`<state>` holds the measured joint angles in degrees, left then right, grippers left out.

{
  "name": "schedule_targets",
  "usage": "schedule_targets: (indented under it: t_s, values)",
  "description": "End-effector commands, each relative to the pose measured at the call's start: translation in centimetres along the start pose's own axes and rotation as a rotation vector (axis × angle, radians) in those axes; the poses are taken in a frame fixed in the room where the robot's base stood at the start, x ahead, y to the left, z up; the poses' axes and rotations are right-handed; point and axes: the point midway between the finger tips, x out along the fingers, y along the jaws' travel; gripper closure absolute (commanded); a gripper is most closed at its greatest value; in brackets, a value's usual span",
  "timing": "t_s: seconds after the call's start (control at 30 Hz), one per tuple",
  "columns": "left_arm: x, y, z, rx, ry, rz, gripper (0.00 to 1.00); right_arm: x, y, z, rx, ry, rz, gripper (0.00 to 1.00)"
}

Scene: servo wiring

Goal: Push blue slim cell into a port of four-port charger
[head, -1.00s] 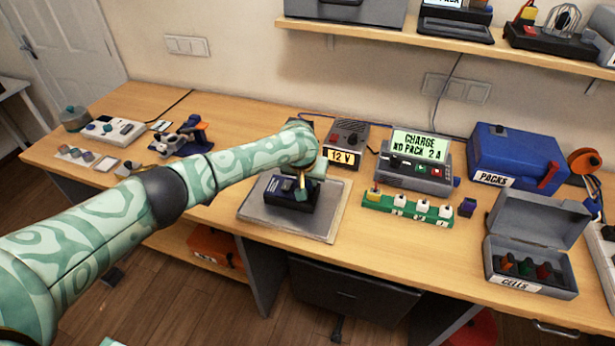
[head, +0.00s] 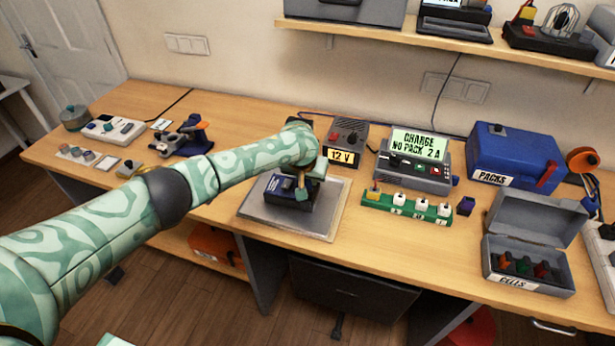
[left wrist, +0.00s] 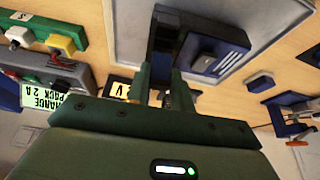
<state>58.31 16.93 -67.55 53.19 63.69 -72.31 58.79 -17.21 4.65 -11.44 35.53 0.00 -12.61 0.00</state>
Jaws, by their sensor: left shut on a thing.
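A low dark box with blue faces (head: 272,188) sits on a grey mat (head: 262,217); it also shows in the left wrist view (left wrist: 231,60). I cannot tell for sure that it is the four-port charger. My left gripper (head: 302,188) points down at its top. In the left wrist view the fingers (left wrist: 160,85) are shut on a dark thing (left wrist: 165,50) at the box; it is mostly hidden, and I cannot tell whether it is the blue slim cell or how deep it sits. My right gripper is not in view.
A green strip (head: 380,203) with white and yellow plugs lies right of the mat, with a small blue block (head: 466,206) beside it. Behind stand a 12 V unit (head: 346,137) and a grey charger with a display (head: 412,175). An open cells box (head: 536,225) is at right.

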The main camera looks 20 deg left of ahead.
Motion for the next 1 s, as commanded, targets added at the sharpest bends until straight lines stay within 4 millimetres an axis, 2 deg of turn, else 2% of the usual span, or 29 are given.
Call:
schedule_targets:
  t_s: [1.0]
  values:
    - [2.1,0.0,0.9,0.000,-0.001,0.000,0.99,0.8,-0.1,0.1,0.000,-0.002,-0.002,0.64]
